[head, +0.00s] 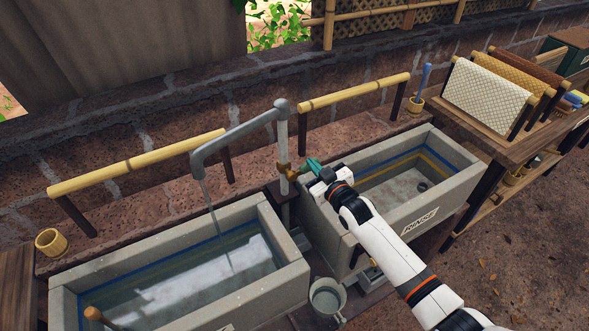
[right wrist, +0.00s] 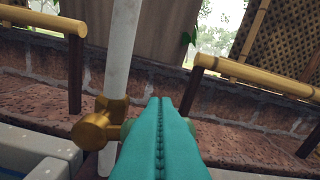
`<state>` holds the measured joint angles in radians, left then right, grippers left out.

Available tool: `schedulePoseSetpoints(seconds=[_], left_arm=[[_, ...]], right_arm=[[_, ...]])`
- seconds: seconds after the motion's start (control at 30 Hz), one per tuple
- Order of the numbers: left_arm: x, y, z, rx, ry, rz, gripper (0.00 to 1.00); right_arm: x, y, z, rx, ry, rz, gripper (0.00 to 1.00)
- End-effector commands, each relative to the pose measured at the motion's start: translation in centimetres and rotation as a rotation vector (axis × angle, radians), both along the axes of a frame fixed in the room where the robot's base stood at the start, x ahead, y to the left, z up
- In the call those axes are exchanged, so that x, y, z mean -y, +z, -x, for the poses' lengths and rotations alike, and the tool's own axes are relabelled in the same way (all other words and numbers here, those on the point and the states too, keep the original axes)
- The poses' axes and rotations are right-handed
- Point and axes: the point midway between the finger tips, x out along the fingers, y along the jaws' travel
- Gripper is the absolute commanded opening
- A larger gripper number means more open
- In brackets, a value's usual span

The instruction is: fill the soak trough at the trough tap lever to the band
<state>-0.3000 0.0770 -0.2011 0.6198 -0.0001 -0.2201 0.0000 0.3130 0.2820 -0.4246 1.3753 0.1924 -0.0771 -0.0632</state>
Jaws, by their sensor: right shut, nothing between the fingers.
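The soak trough (head: 282,284) is the grey stone basin at lower left in the head view, partly cut off. It holds water (head: 190,285), with a blue band (head: 215,240) along its inner wall above the surface. A thin stream (head: 216,225) falls from the grey spout (head: 240,130) into it. The brass trough tap (head: 284,168) sits on the upright pipe; it also shows in the right wrist view (right wrist: 92,130). My right gripper (head: 312,163) is shut and empty, its teal fingertips (right wrist: 154,103) beside the tap, partly hiding it. Contact is unclear. My left gripper is out of view.
A second trough marked RINSE (head: 462,190) stands right of the pipe, with blue and yellow bands. A grey bucket (head: 327,297) stands between the troughs. Bamboo rails (head: 135,163) run behind. A rack with cloths (head: 487,98) stands on the right bench.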

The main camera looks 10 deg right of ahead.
Motion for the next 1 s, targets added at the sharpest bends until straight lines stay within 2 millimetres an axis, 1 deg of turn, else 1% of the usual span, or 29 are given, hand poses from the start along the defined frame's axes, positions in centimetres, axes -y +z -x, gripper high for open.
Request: schedulePoseSetpoints(seconds=[0.1,0.17,0.5,1.0], left_arm=[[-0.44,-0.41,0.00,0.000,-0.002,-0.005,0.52],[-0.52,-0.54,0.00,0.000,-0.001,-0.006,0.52],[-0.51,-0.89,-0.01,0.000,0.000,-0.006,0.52],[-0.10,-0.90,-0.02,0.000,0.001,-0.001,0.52]], right_arm=[[0.32,-0.59,-0.12,-0.027,0.000,-0.071,0.00],[0.44,-0.77,-0.15,-0.033,-0.001,-0.089,0.00],[0.76,-1.28,-0.26,-0.032,0.000,-0.085,0.00],[0.77,-1.29,-0.26,-0.031,0.000,-0.083,0.00]])
